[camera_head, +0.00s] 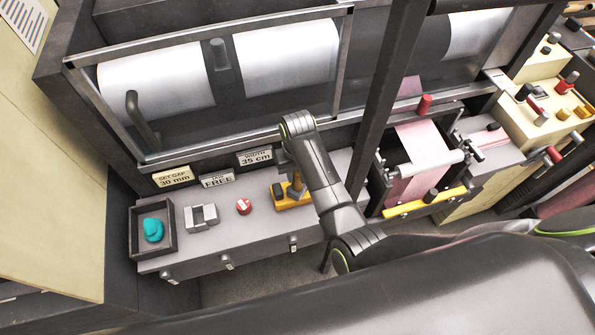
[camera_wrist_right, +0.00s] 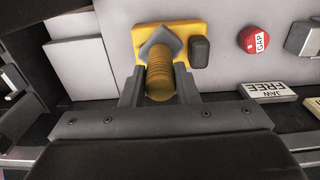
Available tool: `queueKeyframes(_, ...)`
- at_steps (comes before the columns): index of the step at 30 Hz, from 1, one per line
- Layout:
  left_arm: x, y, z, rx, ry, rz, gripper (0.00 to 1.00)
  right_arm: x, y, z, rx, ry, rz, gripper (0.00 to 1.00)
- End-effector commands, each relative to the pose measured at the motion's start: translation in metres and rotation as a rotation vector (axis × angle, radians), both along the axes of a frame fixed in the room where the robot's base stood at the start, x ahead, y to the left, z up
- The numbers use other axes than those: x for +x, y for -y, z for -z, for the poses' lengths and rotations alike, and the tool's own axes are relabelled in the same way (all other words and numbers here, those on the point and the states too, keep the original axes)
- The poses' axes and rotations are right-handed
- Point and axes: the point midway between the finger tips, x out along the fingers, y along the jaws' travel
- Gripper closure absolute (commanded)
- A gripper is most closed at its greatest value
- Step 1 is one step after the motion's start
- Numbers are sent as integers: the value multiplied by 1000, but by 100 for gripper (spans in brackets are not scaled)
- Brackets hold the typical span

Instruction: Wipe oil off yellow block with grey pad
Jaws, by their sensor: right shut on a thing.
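The yellow block (camera_head: 290,198) sits on the grey bench top, right of the red button in the head view; it also shows in the wrist view (camera_wrist_right: 195,32). A dark knob (camera_wrist_right: 199,52) stands on it. My right gripper (camera_wrist_right: 160,88) is shut on the ribbed, brownish-yellow handle (camera_wrist_right: 160,76) of the grey pad (camera_wrist_right: 160,42). The diamond-shaped pad is over the yellow block; I cannot tell whether it touches. In the head view, my right gripper (camera_head: 288,162) is above the block, partly hidden by my arm. No oil can be made out. My left gripper is out of view.
The red button (camera_head: 243,206), a grey clamp-like piece (camera_head: 201,216) and a dark tray (camera_head: 137,243) with a teal lump (camera_head: 153,229) stand left of the block. A barred guard with white rolls (camera_head: 157,82) rises behind. A dark post (camera_head: 384,100) stands to the right.

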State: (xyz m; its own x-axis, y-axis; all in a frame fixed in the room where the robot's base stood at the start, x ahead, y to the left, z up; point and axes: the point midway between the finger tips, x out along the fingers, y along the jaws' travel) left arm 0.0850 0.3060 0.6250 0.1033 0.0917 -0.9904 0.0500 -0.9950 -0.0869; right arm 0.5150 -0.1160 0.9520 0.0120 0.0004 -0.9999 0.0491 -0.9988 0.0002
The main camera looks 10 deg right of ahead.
Motion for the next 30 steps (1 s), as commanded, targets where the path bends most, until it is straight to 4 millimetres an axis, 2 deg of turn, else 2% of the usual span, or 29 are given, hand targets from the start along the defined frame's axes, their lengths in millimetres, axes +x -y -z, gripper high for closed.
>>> queueKeyframes(15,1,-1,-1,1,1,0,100,18,16,-3,0,2,0,99)
queueKeyframes(30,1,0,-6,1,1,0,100,12,10,-2,1,-1,0,99)
